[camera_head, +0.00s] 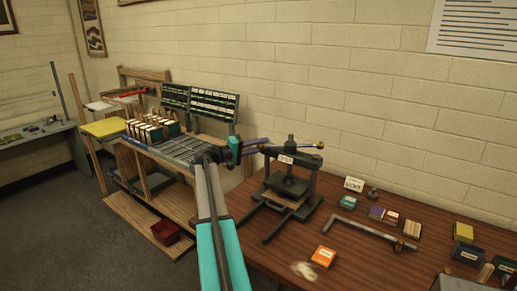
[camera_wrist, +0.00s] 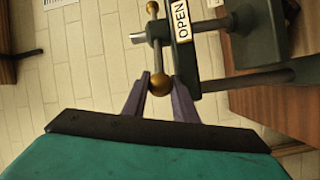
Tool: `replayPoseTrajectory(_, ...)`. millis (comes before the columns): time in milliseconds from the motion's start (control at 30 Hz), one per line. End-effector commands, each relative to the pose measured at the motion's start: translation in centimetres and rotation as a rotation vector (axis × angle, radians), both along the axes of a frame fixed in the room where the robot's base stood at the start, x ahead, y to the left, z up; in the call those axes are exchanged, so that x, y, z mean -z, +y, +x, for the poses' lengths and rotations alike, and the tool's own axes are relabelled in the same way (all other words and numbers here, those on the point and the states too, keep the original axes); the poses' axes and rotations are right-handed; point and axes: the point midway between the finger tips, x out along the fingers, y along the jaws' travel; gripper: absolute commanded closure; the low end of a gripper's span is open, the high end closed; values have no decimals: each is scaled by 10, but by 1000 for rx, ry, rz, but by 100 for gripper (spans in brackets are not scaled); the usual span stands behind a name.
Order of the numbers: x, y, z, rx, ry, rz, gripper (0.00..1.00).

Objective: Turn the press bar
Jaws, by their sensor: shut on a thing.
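The dark press (camera_head: 290,188) stands on the brown table, with a thin press bar (camera_head: 300,146) across the top of its screw. The bar has a brass ball at each end; the right one (camera_head: 320,145) is free. My gripper (camera_head: 264,145) is at the bar's left end. In the wrist view, my gripper (camera_wrist: 161,88) is shut on the near brass ball (camera_wrist: 160,84), which sits between the fingertips. The bar (camera_wrist: 156,48) runs away from it to the far ball (camera_wrist: 152,8). A white sign (camera_wrist: 181,20) on the press reads OPEN.
On the table (camera_head: 345,265) right of the press lie an L-shaped metal bar (camera_head: 375,232), an orange box (camera_head: 323,256) and several small boxes. A wooden rack with a type case (camera_head: 185,148) stands to the left. A beige brick wall is close behind the press.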

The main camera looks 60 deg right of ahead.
Motion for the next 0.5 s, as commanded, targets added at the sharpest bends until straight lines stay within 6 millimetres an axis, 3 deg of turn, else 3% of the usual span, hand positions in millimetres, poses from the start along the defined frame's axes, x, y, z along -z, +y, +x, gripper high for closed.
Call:
replayPoseTrajectory(200, 0, -1, -2, 4, -3, 1, 100)
replayPoseTrajectory(233, 0, -2, -3, 4, -3, 1, 69)
replayPoseTrajectory(300, 0, -2, -4, 5, -3, 0, 58)
replayPoseTrajectory(500, 0, -4, -5, 6, -1, 0, 56)
